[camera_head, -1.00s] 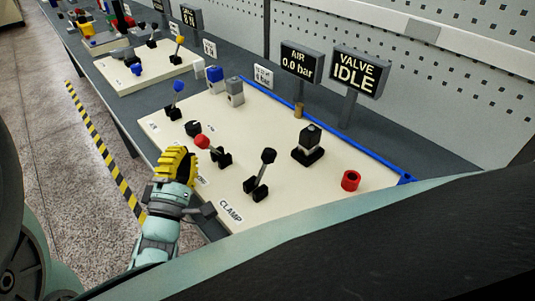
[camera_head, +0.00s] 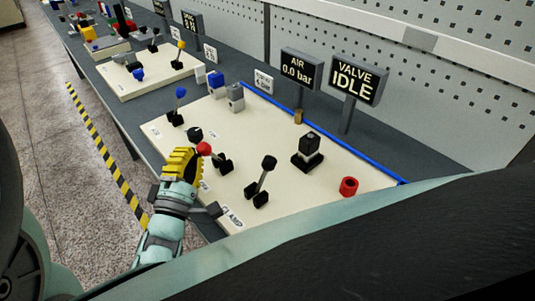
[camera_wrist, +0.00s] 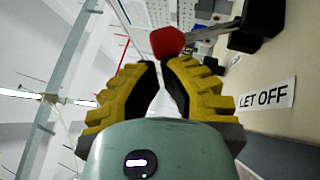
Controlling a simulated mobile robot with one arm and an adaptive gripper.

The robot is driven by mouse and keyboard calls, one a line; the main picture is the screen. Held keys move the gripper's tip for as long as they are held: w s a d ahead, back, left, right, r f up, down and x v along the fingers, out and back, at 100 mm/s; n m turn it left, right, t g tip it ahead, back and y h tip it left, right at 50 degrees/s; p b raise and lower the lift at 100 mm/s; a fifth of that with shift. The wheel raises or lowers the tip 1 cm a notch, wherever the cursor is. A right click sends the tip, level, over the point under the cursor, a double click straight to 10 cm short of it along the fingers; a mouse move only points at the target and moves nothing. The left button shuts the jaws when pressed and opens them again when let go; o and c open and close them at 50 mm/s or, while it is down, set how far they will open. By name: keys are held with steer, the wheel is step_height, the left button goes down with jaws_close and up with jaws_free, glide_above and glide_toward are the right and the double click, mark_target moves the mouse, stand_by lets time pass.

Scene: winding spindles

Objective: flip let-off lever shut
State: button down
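The let-off lever has a red knob (camera_head: 204,148) on a thin arm and a black base (camera_head: 223,164) on the cream board. It leans left, toward the board's front edge. My yellow-fingered gripper (camera_head: 193,153) is right at the knob. In the wrist view the red knob (camera_wrist: 167,42) is just beyond my fingertips (camera_wrist: 160,64), not between them. The fingertips nearly meet and hold nothing. I cannot tell whether they touch the knob. The LET OFF label (camera_wrist: 267,95) lies to the right in that view.
A black-knobbed clamp lever (camera_head: 263,180) stands right of the let-off lever, and a blue-knobbed lever (camera_head: 178,105) behind it. A black block (camera_head: 308,151) and red ring (camera_head: 349,187) sit farther right. Signs read AIR 0.0 bar (camera_head: 301,68) and VALVE IDLE (camera_head: 357,78).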

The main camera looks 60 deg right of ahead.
mark_target(200, 146)
steer(key=shift+s+d+r+m+g+y+p, duration=0.1)
steer(key=shift+d+r+m+g+y+p, duration=0.3)
steer(key=shift+p, duration=0.6)
steer(key=d+r+m+y+p, duration=0.1)
steer(key=p, duration=0.2)
steer(key=d+r+m+g+y+p, duration=0.1)
steer(key=p, duration=0.3)
steer(key=shift+s+r+g, duration=0.3)
steer(key=shift+r, duration=0.05)
steer(key=shift+s+d+f+m+g+y+p, duration=0.1)
steer(key=shift+s+d+m+g+y+p, duration=0.05)
steer(key=shift+d+m+y+p, duration=0.55)
steer(key=shift+s+d+r+m+g+y+p, duration=0.1)
steer(key=shift+s+d+m+g+y+p, duration=0.2)
steer(key=shift+d+y+p, duration=0.55)
steer(key=shift+s+d+f+m+g+y+p, duration=0.1)
steer(key=shift+d+m+y+p, duration=0.5)
steer(key=shift+d+y, duration=0.35)
steer(key=shift+d, duration=0.2)
